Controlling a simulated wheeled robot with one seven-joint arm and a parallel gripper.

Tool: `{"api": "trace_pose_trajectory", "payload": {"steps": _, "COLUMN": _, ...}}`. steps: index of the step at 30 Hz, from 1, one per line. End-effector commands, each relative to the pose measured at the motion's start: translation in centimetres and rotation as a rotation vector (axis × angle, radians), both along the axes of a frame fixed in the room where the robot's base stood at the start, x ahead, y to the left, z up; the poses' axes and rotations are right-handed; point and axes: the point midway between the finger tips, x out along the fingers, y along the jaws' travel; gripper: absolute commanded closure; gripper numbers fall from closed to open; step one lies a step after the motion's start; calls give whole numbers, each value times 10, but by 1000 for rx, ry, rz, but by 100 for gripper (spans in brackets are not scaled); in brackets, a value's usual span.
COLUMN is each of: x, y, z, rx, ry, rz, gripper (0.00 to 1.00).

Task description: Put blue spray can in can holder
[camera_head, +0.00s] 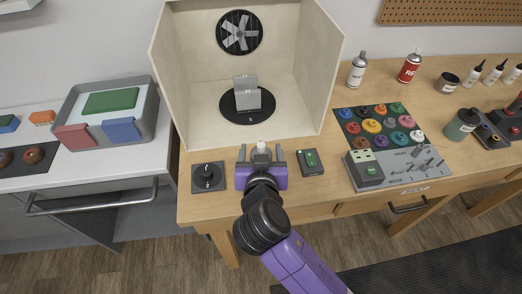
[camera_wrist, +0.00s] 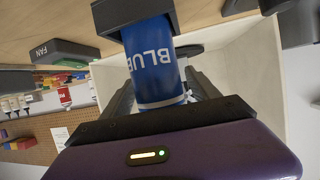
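The blue spray can (camera_wrist: 155,65) shows upside down in the wrist view, with "BLUE" on its label. In the camera_head view only its pale top (camera_head: 262,148) shows, between my fingers. A black bracket-like piece (camera_wrist: 105,16), seemingly the can holder, is around or against the can's base in the wrist view; how deep the can sits is hidden. My gripper (camera_head: 262,156) is at the table's front edge. Its two fingers stand wide apart on either side of the can, apparently with gaps. The gripper body hides the holder in the camera_head view.
A spray booth (camera_head: 180,100) with a grey block (camera_head: 246,92) on a black turntable stands behind. A knob box (camera_head: 208,177) is left of my gripper, the fan switch (camera_head: 308,161) right. A white can (camera_head: 357,70) and red can (camera_head: 410,66) stand farther right.

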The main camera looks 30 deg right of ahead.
Motion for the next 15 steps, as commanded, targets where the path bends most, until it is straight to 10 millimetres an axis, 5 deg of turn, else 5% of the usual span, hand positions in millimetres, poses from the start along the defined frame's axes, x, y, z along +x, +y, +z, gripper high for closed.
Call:
{"api": "trace_pose_trajectory", "payload": {"steps": 7, "x": -1, "y": 0, "z": 5, "rx": 0, "ry": 0, "rz": 0, "gripper": 30}}
{"api": "trace_pose_trajectory", "payload": {"steps": 15, "x": -39, "y": 21, "z": 20, "rx": 1, "ry": -3, "rz": 5, "gripper": 30}}
